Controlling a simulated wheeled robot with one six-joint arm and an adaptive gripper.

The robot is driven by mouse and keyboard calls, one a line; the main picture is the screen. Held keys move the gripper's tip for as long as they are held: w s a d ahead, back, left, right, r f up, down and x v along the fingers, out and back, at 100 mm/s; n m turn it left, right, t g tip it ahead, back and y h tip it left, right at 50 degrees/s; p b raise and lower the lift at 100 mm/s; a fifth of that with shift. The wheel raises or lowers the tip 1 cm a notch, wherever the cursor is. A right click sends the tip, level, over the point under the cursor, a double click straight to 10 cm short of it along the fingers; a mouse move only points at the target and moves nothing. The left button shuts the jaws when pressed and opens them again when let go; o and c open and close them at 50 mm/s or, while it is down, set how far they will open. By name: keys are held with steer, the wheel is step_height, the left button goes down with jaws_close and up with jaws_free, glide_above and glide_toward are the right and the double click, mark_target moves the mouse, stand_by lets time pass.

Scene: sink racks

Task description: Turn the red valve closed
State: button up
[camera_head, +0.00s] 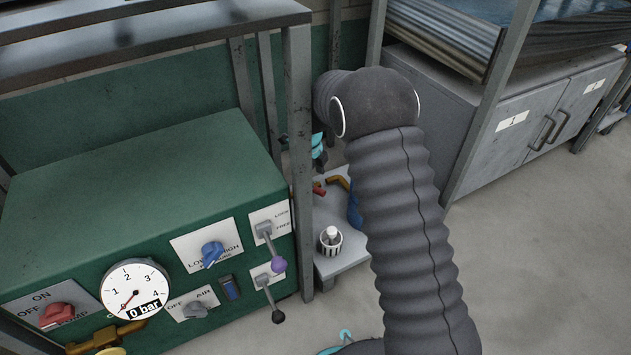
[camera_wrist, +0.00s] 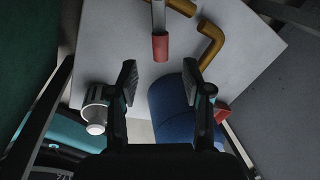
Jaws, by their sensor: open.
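A valve lever with a red sleeve (camera_wrist: 160,47) on a grey metal bar shows at the top middle of the wrist view, close to brass pipes (camera_wrist: 210,44). In the head view a red piece (camera_head: 318,188) shows beside a brass pipe (camera_head: 338,182) on a light grey shelf. My gripper (camera_wrist: 160,80) is open in the wrist view, with its two fingers apart. The red sleeve appears ahead of the gap between the fingertips, not between them.
A blue rounded object (camera_wrist: 170,108) lies below the fingers, with a red piece (camera_wrist: 222,114) at its right. A striped cup (camera_head: 330,241) holds a white item. The green control panel (camera_head: 150,200) with knobs, levers and a gauge stands left. Floor is clear at right.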

steer(key=shift+r, duration=0.25)
